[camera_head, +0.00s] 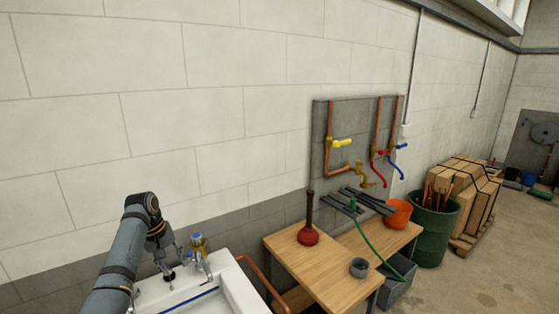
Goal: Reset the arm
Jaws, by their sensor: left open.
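My left arm comes up from the lower left, and its wrist bends over to the right. My left gripper (167,270) points down over the back left part of the white sink (233,286), just left of the brass and chrome tap (199,257). It is open and I see nothing held in it. Whether its fingertips touch the sink is too small to tell. My right gripper is not in view.
Right of the sink, a wooden bench (320,269) carries a red plunger (308,234), a grey cup (359,267) and an orange bucket (397,213). Pipes with coloured valves (341,143) are on the wall. A green barrel (434,229) and boxes (468,193) stand farther right.

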